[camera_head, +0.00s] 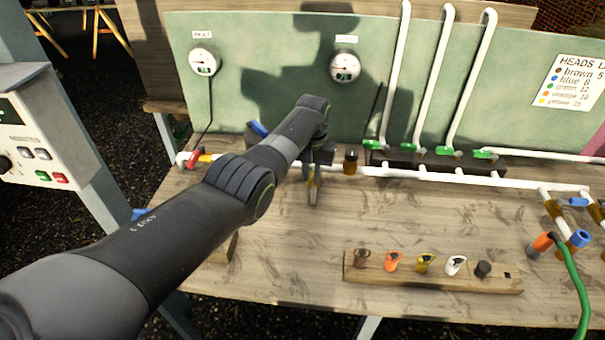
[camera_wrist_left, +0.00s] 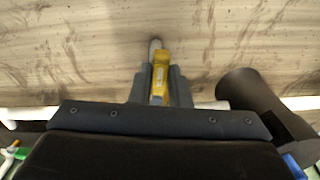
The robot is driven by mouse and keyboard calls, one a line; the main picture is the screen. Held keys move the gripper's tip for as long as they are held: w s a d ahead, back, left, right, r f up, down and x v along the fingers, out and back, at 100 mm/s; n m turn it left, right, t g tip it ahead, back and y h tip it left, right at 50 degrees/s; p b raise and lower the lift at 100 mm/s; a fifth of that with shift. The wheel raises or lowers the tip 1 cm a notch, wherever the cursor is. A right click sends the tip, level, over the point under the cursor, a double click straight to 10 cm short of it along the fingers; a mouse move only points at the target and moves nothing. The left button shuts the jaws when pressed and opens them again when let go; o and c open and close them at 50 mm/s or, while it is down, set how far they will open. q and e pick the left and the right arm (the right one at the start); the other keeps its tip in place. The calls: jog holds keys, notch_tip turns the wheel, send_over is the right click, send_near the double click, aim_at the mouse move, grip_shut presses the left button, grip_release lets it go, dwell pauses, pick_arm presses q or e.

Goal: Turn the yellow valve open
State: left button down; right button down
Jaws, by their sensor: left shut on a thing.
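The yellow valve's handle (camera_wrist_left: 161,72) sits between the two fingers of my left gripper (camera_wrist_left: 160,88) in the left wrist view. The fingers are shut on it, and a pale tip sticks out past them. In the head view my left gripper (camera_head: 314,178) reaches down at the white pipe (camera_head: 390,171), and a little yellow shows between its fingers. The handle seems to point across the pipe, toward the table's front. The valve body is hidden behind my gripper and wrist. My right gripper is not in view.
A wooden rack (camera_head: 430,278) with several coloured nozzles lies at the front of the table (camera_head: 400,220). Green-handled valves (camera_head: 420,151) and upright white pipes stand behind. A red-handled valve (camera_head: 195,156) is at left. Two gauges hang on the green board. A green hose (camera_head: 573,270) is at right.

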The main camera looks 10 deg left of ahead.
pick_arm(q)
jog(key=shift+d+n, duration=0.35)
jog(key=shift+n, duration=0.45)
jog(key=shift+r, duration=0.1)
jog(key=c, duration=1.4)
grip_release()
jog(key=shift+w, duration=0.1)
jog(key=shift+o, duration=0.2)
notch_tip(320, 180, up, 6)
jog(key=shift+f+p, duration=0.2)
jog(key=shift+p, duration=0.15)
notch_tip(320, 180, up, 12)
jog(key=b, duration=0.2)
jog(key=shift+f, duration=0.15)
